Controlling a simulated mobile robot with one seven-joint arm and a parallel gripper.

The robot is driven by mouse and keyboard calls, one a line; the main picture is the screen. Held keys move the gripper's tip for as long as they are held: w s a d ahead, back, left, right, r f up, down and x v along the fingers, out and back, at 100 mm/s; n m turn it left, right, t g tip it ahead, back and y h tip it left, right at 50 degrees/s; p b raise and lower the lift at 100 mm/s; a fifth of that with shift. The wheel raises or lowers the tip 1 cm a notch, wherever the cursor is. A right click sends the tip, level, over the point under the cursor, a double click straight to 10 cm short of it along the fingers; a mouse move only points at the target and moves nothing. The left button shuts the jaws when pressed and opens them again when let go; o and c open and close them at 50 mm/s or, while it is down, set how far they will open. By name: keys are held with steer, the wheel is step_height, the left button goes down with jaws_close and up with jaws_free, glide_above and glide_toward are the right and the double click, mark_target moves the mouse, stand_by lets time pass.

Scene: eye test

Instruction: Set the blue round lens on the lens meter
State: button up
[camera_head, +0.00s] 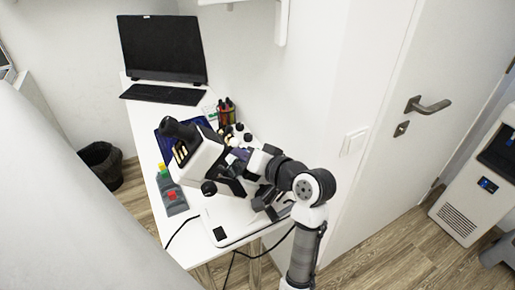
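The lens meter (205,153) is a white instrument with a black eyepiece, tilted up on the white table. Its pale base (218,217) is toward the table's near end. My arm comes in from the lower right, and its black wrist crosses close to the right side of the instrument. My gripper (264,198) is mixed in with dark parts there, and its fingers cannot be made out clearly. A small bluish-purple patch (240,155) shows between the instrument and my wrist. I cannot tell whether it is the blue round lens. No other round blue lens is discernible.
A pen holder (227,112) is by the wall. A wall and door (428,107) close off the right. A black bin (101,165) stands left.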

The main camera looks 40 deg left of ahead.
steer(key=b+v, duration=0.2)
steer(key=v, duration=1.1)
steer(key=shift+d+r, duration=0.15)
steer(key=shift+d, duration=0.25)
